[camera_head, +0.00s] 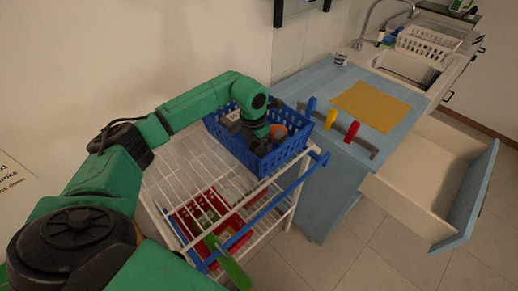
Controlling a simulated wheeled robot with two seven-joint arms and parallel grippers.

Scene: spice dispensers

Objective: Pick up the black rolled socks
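My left arm reaches from the left over a white wire cart. My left gripper (258,142) points down inside a blue basket (228,146) on the cart's top. Its fingers are mostly hidden by my wrist and the basket's contents, so I cannot see whether they are open or shut. Dark grey or black shapes lie by the gripper; I cannot tell which are the rolled socks and which are gripper parts. An orange item (279,130) is in the basket, just right of my wrist.
The white wire cart (160,178) has a red container (188,226) on its lower shelf. To the right, a blue-topped counter holds blue, yellow and red dispensers (331,119) and a yellow mat (371,105). An open drawer (418,190) juts over the floor. A sink is behind.

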